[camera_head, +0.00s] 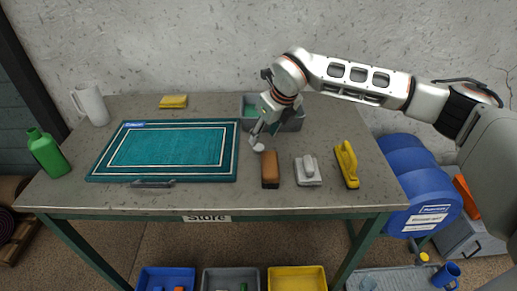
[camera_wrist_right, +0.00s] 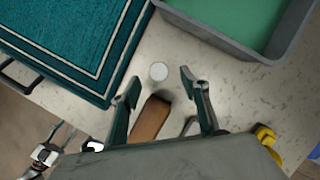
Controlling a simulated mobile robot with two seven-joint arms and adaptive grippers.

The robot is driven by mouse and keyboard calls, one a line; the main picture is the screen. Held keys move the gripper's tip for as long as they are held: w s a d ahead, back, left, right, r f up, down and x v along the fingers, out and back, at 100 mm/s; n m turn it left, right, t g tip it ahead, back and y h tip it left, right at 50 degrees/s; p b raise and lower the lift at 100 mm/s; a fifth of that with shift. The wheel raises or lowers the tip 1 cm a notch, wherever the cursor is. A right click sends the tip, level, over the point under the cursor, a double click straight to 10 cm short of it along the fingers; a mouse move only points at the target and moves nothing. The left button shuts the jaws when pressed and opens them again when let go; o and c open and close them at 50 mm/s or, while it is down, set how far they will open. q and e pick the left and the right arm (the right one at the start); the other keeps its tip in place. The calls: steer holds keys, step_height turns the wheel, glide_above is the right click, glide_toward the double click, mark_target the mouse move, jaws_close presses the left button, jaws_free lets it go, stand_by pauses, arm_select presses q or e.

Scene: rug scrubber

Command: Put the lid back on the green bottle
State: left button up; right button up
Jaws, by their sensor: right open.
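The green bottle (camera_head: 47,153) stands at the left end of the table in the head view; its neck top shows no white cap. A small white round lid (camera_head: 259,147) lies on the bare tabletop just right of the green mat. It also shows in the right wrist view as a pale disc (camera_wrist_right: 158,71). My right gripper (camera_head: 264,133) is open and empty, pointing down just above and behind the lid. In the wrist view its fingertips (camera_wrist_right: 160,82) lie either side of the lid, apart from it.
A green mat (camera_head: 230,165) covers the table's middle left. A grey bin (camera_head: 294,124) stands behind my gripper. A brown brush (camera_head: 270,168), a grey-white tool (camera_head: 308,171) and a yellow brush (camera_head: 347,165) lie at right. A white jug (camera_head: 92,105) and yellow sponge (camera_head: 173,101) are at back left.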

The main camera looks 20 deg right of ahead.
mark_target(259, 148)
steer(key=shift+f, duration=0.15)
steer(key=x, duration=0.5)
steer(key=shift+s+f, duration=0.2)
steer(key=shift+s, duration=0.2)
steer(key=c, duration=0.8)
